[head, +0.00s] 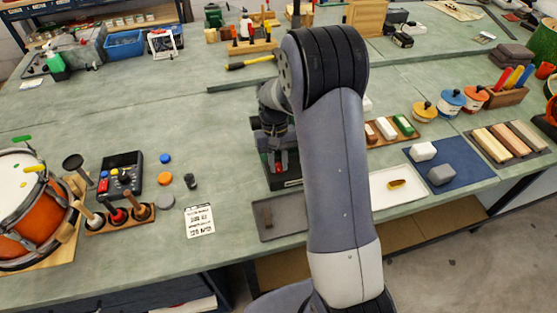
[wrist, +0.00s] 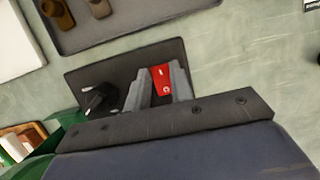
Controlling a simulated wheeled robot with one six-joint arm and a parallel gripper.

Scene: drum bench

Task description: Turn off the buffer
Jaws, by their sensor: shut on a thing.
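The buffer is a dark green machine on a black base plate (head: 286,184), partly hidden behind my arm in the head view. Its plate (wrist: 125,62) also shows in the wrist view, with a red switch piece (wrist: 162,76) marked in white and a black knob (wrist: 97,100) to the left of it. My gripper (wrist: 164,88) is at the red switch, its two grey fingers shut on either side of it. In the head view the gripper (head: 278,165) is low over the front of the buffer. The switch's lower part is hidden by the gripper.
A grey tray (head: 265,232) lies just in front of the buffer. A white tray (head: 382,201) with a small brown piece is to its right.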

